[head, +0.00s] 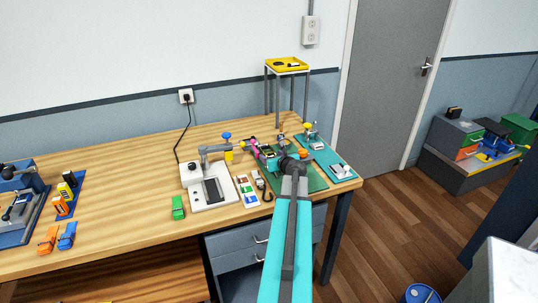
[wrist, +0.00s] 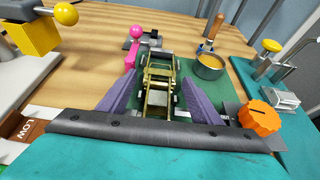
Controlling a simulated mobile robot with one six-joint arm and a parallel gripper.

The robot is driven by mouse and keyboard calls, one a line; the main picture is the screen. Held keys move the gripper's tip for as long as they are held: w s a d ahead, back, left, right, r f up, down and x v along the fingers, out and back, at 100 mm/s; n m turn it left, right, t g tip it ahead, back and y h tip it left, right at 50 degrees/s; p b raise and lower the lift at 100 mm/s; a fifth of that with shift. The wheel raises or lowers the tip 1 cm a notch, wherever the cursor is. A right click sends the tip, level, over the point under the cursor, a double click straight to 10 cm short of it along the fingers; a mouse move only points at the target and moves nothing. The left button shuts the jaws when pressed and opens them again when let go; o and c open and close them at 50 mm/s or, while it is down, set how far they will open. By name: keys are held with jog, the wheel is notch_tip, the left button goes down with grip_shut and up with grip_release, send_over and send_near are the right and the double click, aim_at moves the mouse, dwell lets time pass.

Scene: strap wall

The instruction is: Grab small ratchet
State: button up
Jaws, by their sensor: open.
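A small ratchet (wrist: 159,88) with a brass-coloured frame and dark sides lies on the green mat (wrist: 232,88) in the wrist view. My gripper (wrist: 158,78) is open. Its two purple-grey fingers stand on either side of the ratchet, which lies between them. Whether they touch it I cannot tell. In the head view my arm reaches over the right part of the bench, and my gripper (head: 264,153) is small and partly hidden by its wrist. The ratchet is hard to make out there.
An orange knob (wrist: 260,118) is close on the right. A yellow block (wrist: 30,38) stands at left. The bench (head: 130,170) has free room left of centre.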

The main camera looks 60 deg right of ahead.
jog(key=c, duration=1.3)
jog(key=shift+c, duration=0.2)
jog(key=shift+r, duration=0.2)
